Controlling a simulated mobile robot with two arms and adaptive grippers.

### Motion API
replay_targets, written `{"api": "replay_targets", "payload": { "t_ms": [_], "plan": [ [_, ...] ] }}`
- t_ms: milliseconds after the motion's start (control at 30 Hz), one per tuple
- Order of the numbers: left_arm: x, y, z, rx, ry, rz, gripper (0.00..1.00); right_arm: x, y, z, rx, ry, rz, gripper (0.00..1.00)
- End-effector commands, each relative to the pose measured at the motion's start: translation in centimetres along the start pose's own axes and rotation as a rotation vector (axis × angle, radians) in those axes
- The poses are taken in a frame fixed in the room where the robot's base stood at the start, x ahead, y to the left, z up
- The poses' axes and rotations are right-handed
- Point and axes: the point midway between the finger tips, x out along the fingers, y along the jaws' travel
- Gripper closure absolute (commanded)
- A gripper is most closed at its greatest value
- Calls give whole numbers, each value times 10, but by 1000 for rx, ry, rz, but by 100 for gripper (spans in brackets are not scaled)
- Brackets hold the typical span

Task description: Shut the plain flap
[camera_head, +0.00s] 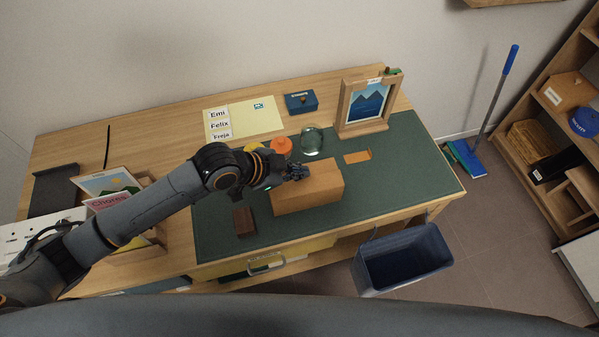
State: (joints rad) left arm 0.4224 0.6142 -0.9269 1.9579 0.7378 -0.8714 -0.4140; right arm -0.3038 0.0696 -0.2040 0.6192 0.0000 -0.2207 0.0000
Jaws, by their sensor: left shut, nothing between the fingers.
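A tan box (318,190) stands on the green desk mat. Its top and front look plain, and I cannot make out a separate flap or whether one is open. My left gripper (297,173) is shut and empty at the box's upper left part. It covers that corner, and I cannot tell whether it touches the box. My right gripper is not in view.
An orange item (281,146) and a glass jar (312,141) stand behind the box. A dark brown block (244,222) lies to its left. A framed mountain picture (366,103) stands at the back right. A blue bin (404,262) is on the floor in front.

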Motion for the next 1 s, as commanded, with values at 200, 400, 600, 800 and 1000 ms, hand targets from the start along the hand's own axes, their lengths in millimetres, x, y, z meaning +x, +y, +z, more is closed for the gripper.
{"api": "replay_targets", "payload": {
  "t_ms": [200,400,600,800,1000],
  "plan": [
    [26,0,19,-2,-2,1,100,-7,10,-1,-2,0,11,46],
    [34,0,28,0,-1,0,100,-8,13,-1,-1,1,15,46],
    [35,0,29,1,0,-1,100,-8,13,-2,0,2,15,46],
    [38,0,32,1,-1,-1,100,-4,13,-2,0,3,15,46],
    [51,-6,45,1,-3,-1,100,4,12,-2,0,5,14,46]
  ]
}}
